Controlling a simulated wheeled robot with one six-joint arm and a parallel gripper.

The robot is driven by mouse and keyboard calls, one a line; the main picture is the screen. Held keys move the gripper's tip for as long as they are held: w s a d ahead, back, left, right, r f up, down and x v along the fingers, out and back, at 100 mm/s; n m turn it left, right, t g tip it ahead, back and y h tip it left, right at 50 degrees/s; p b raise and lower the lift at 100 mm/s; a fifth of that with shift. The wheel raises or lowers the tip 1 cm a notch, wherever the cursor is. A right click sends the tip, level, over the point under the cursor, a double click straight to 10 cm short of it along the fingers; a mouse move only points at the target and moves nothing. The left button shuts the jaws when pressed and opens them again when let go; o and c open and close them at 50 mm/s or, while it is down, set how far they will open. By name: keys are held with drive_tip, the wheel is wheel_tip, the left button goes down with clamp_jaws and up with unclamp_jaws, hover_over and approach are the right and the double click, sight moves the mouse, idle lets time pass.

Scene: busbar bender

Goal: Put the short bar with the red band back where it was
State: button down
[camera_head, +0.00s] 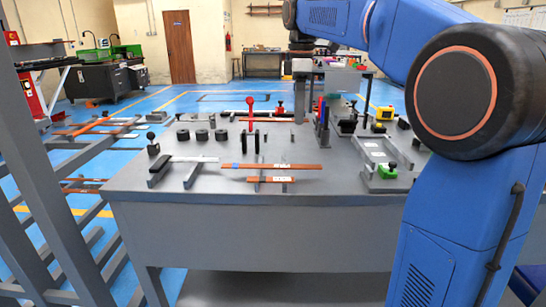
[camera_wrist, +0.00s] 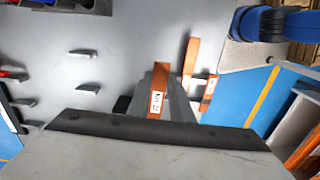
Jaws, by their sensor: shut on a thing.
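My gripper (camera_wrist: 160,108) shows in the wrist view with its grey fingers shut on a copper-coloured bar (camera_wrist: 157,88) that has a white label. I cannot make out a red band on it. It appears above the table, with most of its far end hidden behind the gripper. In the head view my gripper is not clearly distinguishable. A long copper bar (camera_head: 272,166) with a blue mark lies on supports at the table's front; it also shows in the wrist view (camera_wrist: 191,55). A shorter labelled copper bar (camera_head: 270,180) lies in front of it, also in the wrist view (camera_wrist: 208,95).
A grey rack (camera_head: 50,200) with bars stands left of the table.

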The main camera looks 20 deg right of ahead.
drive_tip(key=shift+a+f, duration=0.25)
drive_tip(key=shift+a, duration=0.05)
drive_tip(key=shift+f, duration=4.7)
drive_tip(key=shift+f, duration=0.5)
drive_tip(key=c, duration=1.6)
unclamp_jaws()
drive_tip(key=shift+f, duration=0.1)
wheel_tip(320, 180, up, 13)
drive_tip(key=shift+r, duration=0.1)
